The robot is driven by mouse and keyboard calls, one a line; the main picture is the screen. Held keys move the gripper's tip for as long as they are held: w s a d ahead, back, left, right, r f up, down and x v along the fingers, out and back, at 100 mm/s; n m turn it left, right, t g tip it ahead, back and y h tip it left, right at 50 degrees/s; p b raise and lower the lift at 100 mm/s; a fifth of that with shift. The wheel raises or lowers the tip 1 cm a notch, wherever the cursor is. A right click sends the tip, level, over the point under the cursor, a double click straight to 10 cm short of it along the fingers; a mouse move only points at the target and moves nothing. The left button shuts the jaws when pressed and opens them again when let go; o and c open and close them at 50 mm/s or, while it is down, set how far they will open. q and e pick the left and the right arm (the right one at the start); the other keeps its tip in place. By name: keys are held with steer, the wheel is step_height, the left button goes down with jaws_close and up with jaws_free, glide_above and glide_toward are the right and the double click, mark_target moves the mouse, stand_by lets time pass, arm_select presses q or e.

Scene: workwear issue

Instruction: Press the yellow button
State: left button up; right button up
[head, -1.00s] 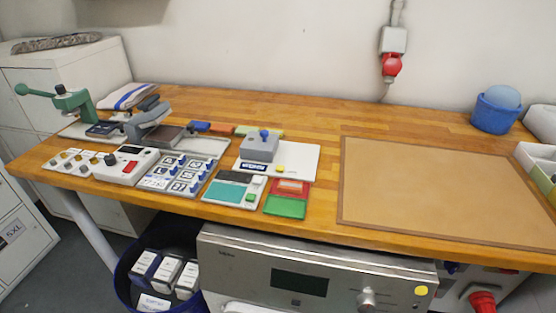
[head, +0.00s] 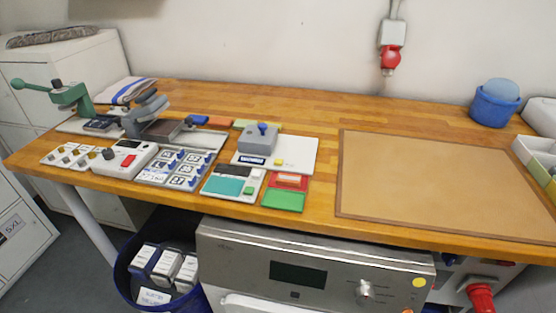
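The plate lies on the wooden table, left of the middle. A round yellow spot (head: 419,283) also shows on the steel appliance front below the table; I cannot tell if it is a button. Neither of my grippers is in view.
Panels with switches (head: 178,166), a teal-screen device (head: 227,185), and red and green trays (head: 284,200) crowd the table's left half. A green lever press (head: 72,95) stands far left. A framed tan board (head: 430,185) lies at right. A blue bucket (head: 493,108) stands behind.

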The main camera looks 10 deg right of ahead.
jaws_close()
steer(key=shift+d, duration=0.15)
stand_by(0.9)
